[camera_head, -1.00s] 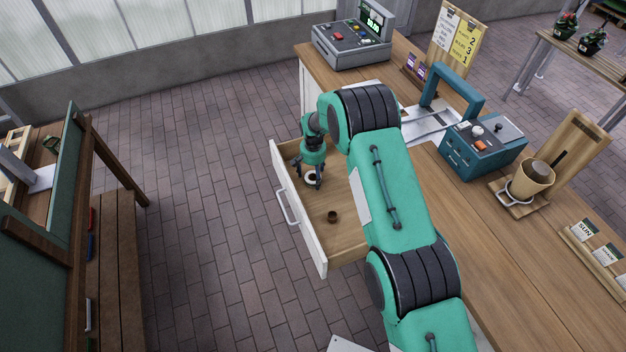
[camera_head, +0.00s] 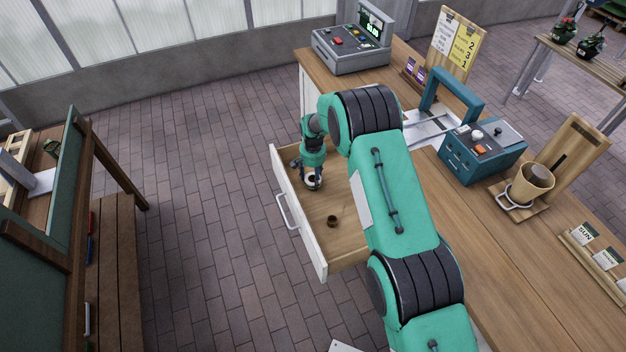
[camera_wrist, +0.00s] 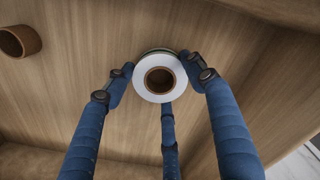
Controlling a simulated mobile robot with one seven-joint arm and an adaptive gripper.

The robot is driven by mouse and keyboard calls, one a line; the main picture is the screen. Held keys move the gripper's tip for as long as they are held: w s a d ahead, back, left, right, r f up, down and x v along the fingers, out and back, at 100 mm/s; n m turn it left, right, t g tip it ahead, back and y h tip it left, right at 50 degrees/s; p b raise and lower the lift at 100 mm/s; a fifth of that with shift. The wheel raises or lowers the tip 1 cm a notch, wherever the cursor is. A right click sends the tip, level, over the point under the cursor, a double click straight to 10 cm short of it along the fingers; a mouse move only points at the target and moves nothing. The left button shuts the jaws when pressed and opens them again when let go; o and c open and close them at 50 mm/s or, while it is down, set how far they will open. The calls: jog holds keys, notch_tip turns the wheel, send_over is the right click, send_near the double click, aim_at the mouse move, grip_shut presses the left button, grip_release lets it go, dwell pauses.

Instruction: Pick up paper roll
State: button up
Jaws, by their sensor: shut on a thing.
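The paper roll (camera_wrist: 143,80) is a white ring with a brown core. In the wrist view it sits between the blue fingers of my gripper (camera_wrist: 160,78), which are shut on it from both sides, with a third finger below. In the head view the paper roll (camera_head: 313,185) shows at the tips of my gripper (camera_head: 312,178), inside the open wooden drawer (camera_head: 350,240). A dark rim shows behind the roll in the wrist view. I cannot tell whether the roll still touches the drawer floor.
A small brown ring (camera_head: 332,221) lies apart in the drawer, also in the wrist view (camera_wrist: 20,41). The white drawer front (camera_head: 298,215) with its handle stands left of my gripper. The counter (camera_head: 480,255) holds a register (camera_head: 352,45) and a teal machine (camera_head: 482,148).

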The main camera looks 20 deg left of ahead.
aim_at(314, 177)
jog(key=shift+r, duration=0.55)
jog(key=shift+s+d+r, duration=0.6)
jog(key=shift+s+r, duration=0.1)
jog(key=shift+s, duration=0.15)
jog(key=s+d, duration=0.2)
jog(key=s, duration=0.1)
jog(key=s+d, duration=0.3)
jog(key=s, duration=0.1)
jog(key=s+d+r, duration=0.1)
jog(key=s+d, duration=0.2)
jog(key=s, duration=0.1)
jog(key=shift+s+d+r+p, duration=0.1)
jog(key=shift+s+p, duration=0.05)
jog(key=shift+p, duration=0.2)
